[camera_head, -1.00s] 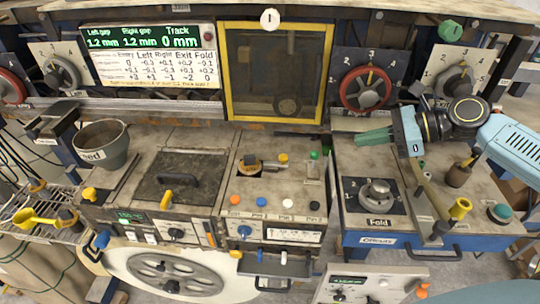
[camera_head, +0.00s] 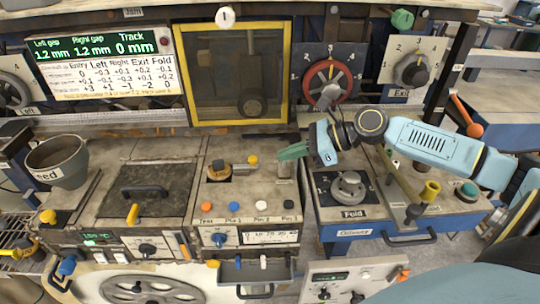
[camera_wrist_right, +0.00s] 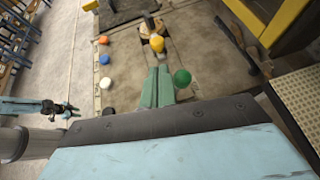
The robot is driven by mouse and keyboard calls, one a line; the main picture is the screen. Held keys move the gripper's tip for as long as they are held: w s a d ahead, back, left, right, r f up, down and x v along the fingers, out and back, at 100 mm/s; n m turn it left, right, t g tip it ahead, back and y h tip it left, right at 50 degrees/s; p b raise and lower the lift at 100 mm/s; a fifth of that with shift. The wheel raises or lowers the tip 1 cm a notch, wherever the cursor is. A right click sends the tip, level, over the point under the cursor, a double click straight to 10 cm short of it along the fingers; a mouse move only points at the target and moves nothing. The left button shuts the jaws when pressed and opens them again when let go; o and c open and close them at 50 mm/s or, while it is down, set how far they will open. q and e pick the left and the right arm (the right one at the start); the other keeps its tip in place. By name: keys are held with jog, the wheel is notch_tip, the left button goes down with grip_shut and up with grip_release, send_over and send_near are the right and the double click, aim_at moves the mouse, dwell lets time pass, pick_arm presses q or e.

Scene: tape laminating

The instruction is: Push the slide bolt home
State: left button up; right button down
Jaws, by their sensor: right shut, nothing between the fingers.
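What looks like the slide bolt is a brass-coloured piece (camera_head: 219,169) with a yellow knob (camera_head: 252,159) at its right, over a dark slot in the middle panel. In the right wrist view the yellow knob (camera_wrist_right: 157,43) lies just beyond my fingertips. My right gripper (camera_head: 292,152) is shut and empty, just right of the knob; I cannot tell whether they touch. A green ball knob (camera_wrist_right: 182,78) is close beside its fingers, hidden by the gripper in the head view. My left gripper (camera_wrist_right: 68,112) shows small in the wrist view, its jaws unclear.
Coloured buttons (camera_head: 260,206) line the panel's front edge. The silver Fold dial (camera_head: 348,188) is below my right arm. A yellow-framed window (camera_head: 238,73) stands behind the panel. A grey pot (camera_head: 56,162) and a black-handled lid (camera_head: 145,190) are to the left.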

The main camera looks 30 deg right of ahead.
aim_at(250, 159)
jog(key=shift+w+a+f+p, duration=0.15)
jog(key=shift+w+a+f, duration=0.15)
jog(key=shift+w+a, duration=0.55)
jog(key=shift+w+a+f+p, duration=0.15)
jog(key=shift+w+a+f, duration=0.1)
jog(key=shift+w+a, duration=0.6)
jog(key=shift+s+a, duration=0.1)
jog(key=shift+s, duration=0.05)
jog(key=p, duration=0.1)
jog(key=a+p, duration=0.1)
jog(key=shift+w+a+r+p, duration=0.1)
jog(key=shift+w+r+p, duration=0.1)
jog(key=shift+w+p, duration=0.15)
jog(key=shift+w+a+f+p, duration=0.15)
jog(key=shift+w+a+p, duration=0.15)
jog(key=shift+a+p, duration=0.25)
jog(key=shift+d, duration=0.1)
jog(key=shift+s+f, duration=0.1)
